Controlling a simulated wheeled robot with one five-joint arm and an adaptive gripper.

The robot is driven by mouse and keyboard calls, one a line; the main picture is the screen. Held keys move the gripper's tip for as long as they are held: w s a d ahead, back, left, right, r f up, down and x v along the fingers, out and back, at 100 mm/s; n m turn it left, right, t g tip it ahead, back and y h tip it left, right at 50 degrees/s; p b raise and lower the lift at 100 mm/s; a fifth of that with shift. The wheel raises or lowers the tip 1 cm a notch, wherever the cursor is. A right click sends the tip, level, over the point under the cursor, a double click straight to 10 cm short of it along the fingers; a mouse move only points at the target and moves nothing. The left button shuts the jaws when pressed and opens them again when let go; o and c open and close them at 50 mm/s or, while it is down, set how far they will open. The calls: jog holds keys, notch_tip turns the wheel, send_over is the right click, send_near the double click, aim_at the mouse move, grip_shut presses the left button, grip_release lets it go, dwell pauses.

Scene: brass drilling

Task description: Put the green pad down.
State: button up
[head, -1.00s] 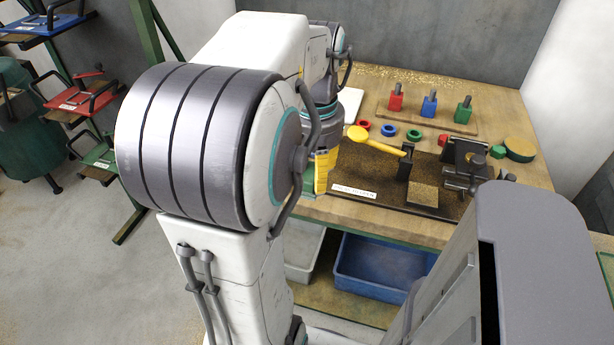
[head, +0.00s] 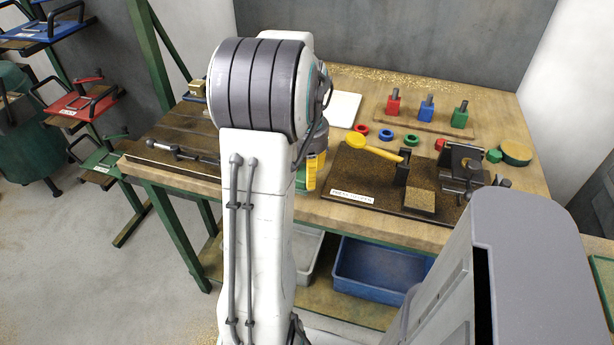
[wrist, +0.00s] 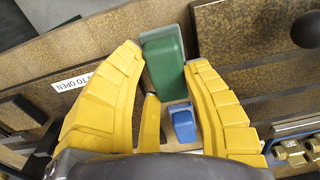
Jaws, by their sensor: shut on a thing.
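The green pad (wrist: 163,55) is a small block with rounded edges. In the wrist view it sits between the yellow fingertips of my gripper (wrist: 165,72), which is shut on it. In the head view my gripper (head: 316,170) points down over the front of the bench, left of the dark fixture plate. A bit of green (head: 301,178) shows beside the finger there; my arm hides most of it. I cannot tell whether the pad touches anything below.
The fixture plate (head: 345,180) carries a yellow lever (head: 375,149) and a clamp (head: 462,165). Coloured rings (head: 386,136) and a peg board (head: 427,119) lie behind. A white sheet (head: 344,108) lies behind my gripper. A blue bin (head: 380,268) is below. A small blue block (wrist: 183,122) shows between the fingers.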

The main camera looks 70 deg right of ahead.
jog(key=shift+f, duration=0.95)
jog(key=shift+f, duration=0.2)
jog(key=o, duration=1.1)
jog(key=shift+o, duration=0.2)
jog(key=shift+r, duration=0.2)
